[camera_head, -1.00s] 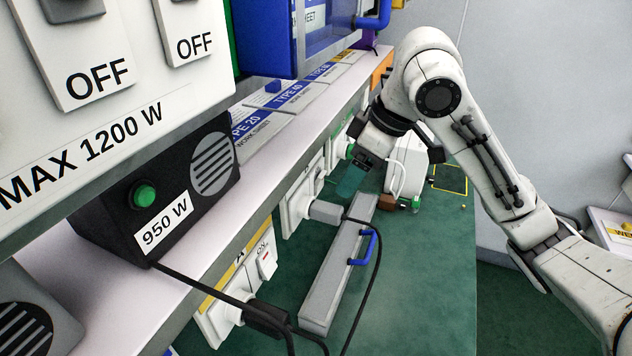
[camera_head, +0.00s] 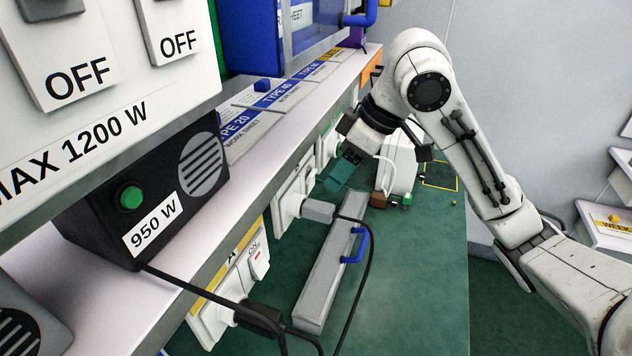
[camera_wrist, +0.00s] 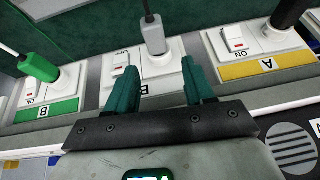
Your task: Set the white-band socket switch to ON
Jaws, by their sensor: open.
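The white-band socket (camera_wrist: 160,72) is in the middle of the wrist view, with a grey plug (camera_wrist: 153,38) in it. Its switch (camera_wrist: 121,82) sits left of the plug, and the lettering by it appears to read OFF upside down. In the head view this socket (camera_head: 286,207) is on the bench front, with its grey plug (camera_head: 318,210). My gripper (camera_wrist: 161,82) is open and empty, its two teal fingers spread in front of the white-band socket, the left finger close to the switch. In the head view my gripper (camera_head: 338,174) is just right of the socket; contact cannot be told.
A green-band socket (camera_wrist: 45,95) with a green plug is on the left, and a yellow-band socket (camera_wrist: 262,55) with a black plug is on the right. A grey bar with a blue handle (camera_head: 335,265) and a black cable lie below.

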